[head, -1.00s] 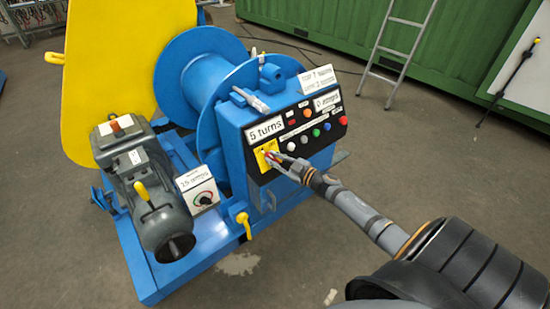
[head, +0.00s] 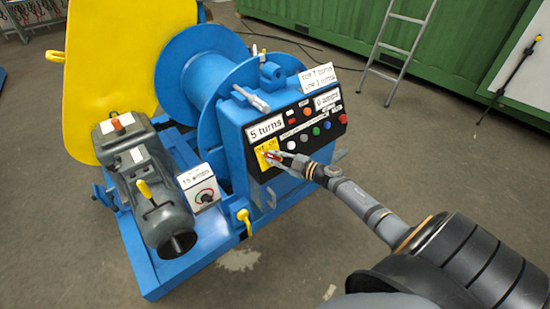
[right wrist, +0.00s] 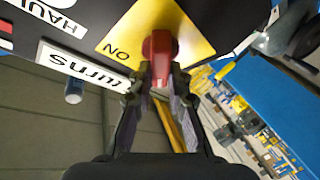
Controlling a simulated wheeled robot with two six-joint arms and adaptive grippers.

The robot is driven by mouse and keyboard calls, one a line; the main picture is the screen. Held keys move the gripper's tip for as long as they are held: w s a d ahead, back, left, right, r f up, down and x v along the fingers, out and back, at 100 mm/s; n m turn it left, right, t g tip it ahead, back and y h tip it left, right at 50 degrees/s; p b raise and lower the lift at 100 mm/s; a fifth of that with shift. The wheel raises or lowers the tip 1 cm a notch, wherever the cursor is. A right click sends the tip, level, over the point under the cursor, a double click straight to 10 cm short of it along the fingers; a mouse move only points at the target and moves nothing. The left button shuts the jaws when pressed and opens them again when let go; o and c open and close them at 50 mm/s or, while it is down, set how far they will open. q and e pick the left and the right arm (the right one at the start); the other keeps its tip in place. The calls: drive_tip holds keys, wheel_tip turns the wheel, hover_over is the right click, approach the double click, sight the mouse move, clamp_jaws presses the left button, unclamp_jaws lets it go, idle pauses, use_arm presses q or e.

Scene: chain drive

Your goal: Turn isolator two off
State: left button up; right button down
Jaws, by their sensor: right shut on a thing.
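A yellow switch plate (head: 266,151) sits at the lower left of the black panel on the blue winch cabinet. In the right wrist view the plate (right wrist: 112,28) bears the word "ON" and a red switch handle (right wrist: 158,46). No isolator number is readable on it. My right gripper (head: 277,156) reaches the plate from the right. In the right wrist view its fingers (right wrist: 158,80) are shut on the red handle, one on each side. The handle's tip is partly hidden between the fingers. My left gripper is not in view.
The panel has several coloured buttons (head: 316,131) right of the plate and a "5 turns" label (head: 265,128) above. A grey motor (head: 150,185) and a small dial box (head: 199,188) stand left. Floor in front is clear; a ladder (head: 402,45) stands behind.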

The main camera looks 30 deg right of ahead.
drive_tip(key=c, duration=1.3)
unclamp_jaws()
drive_tip(key=v, duration=1.2)
drive_tip(key=shift+f, duration=0.1)
